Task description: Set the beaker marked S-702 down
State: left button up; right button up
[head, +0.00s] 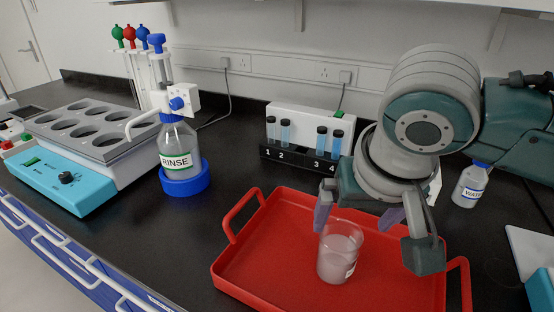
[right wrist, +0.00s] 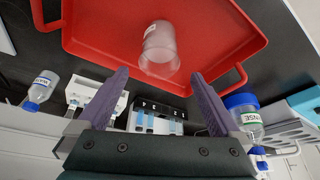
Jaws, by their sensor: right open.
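A clear glass beaker (head: 338,258) with pale cloudy contents stands upright in the red tray (head: 245,262). A white label is partly visible low on its right side; its marking cannot be read. My right gripper (head: 362,213) is open and empty, with its purple fingers just behind and above the beaker. In the right wrist view the beaker (right wrist: 160,50) lies beyond and between the spread fingertips (right wrist: 160,76), apart from them. My left gripper is not in view.
A blue-capped rinse bottle (head: 177,145) in a blue ring stands left of the tray. A numbered vial rack (head: 300,162) is behind it. A water bottle (head: 470,186) stands at right. A turquoise bath with a grey well rack (head: 85,125) is at far left. The tray's left part is clear.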

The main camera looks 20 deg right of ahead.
jog(key=s+a+n+y, duration=0.3)
jog(key=s+a+n, duration=0.3)
jog(key=s, duration=0.4)
jog(key=s+d+n, duration=0.1)
jog(key=s, duration=0.6)
jog(key=shift+d+g+h, duration=0.3)
jog(key=shift+d+h, duration=0.05)
jog(key=shift+h, duration=0.05)
jog(key=shift+s, duration=0.15)
